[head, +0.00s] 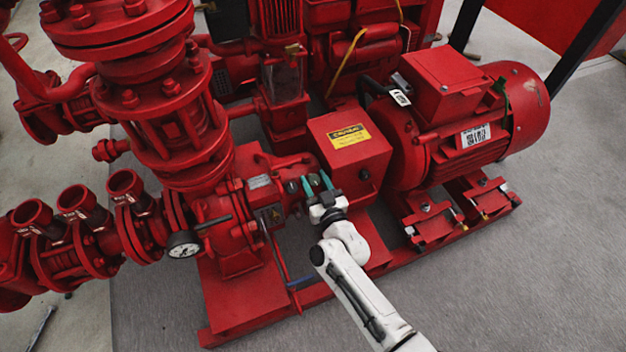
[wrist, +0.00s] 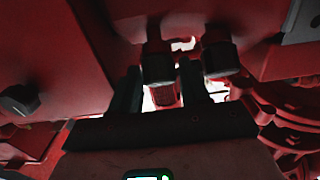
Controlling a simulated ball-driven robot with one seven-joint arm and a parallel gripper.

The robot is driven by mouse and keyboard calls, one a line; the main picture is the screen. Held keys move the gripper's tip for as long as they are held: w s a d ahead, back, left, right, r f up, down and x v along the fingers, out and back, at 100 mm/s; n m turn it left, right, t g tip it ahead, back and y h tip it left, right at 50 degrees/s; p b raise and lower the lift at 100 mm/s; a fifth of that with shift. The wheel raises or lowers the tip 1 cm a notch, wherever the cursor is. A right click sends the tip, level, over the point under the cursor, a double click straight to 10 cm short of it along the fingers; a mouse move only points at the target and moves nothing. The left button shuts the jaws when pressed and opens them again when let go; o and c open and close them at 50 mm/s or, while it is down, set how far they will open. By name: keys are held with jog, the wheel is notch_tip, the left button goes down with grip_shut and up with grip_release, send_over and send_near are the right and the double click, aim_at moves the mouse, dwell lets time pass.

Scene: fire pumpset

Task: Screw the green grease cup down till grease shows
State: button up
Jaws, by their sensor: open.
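Two small dark, greenish caps show at the pump shaft housing in the head view. One cap (head: 314,180) is between the fingers of my gripper (head: 317,186); the other cap (head: 291,187) is just left of them. In the wrist view my gripper (wrist: 162,88) is open, with one finger on each side of a dark ribbed cap (wrist: 158,66). A second dark cap (wrist: 221,56) is right of the right finger. The wrist view is too dark to tell which cap is green, or whether the fingers touch. I see no grease.
A red guard box (head: 350,155) with a yellow label stands close to the right of my gripper. The red motor (head: 460,120) is further right, and the pump casing (head: 240,200) with a gauge (head: 184,244) is left. Grey floor (head: 520,270) is free at the right.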

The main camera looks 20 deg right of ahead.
jog(key=shift+w, duration=0.6)
jog(key=shift+c, duration=0.4)
jog(key=c, duration=0.6)
jog(key=shift+w+r+m+h+p, duration=0.1)
jog(key=shift+r+m+h+p, duration=0.25)
jog(key=shift+p, duration=0.55)
jog(key=shift+m+h+p, duration=0.65)
jog(key=shift+m+p, duration=0.4)
jog(key=shift+p, duration=0.2)
jog(key=shift+d+f+m+g+h+p, duration=0.15)
jog(key=shift+m+g+h+p, duration=0.25)
jog(key=shift+m+h, duration=0.45)
jog(key=shift+a+f+m+g+h+p, duration=0.15)
jog(key=shift+m+g+h+p, duration=0.2)
jog(key=shift+m+h, duration=0.5)
jog(key=shift+d, duration=0.1)
jog(key=o, duration=0.7)
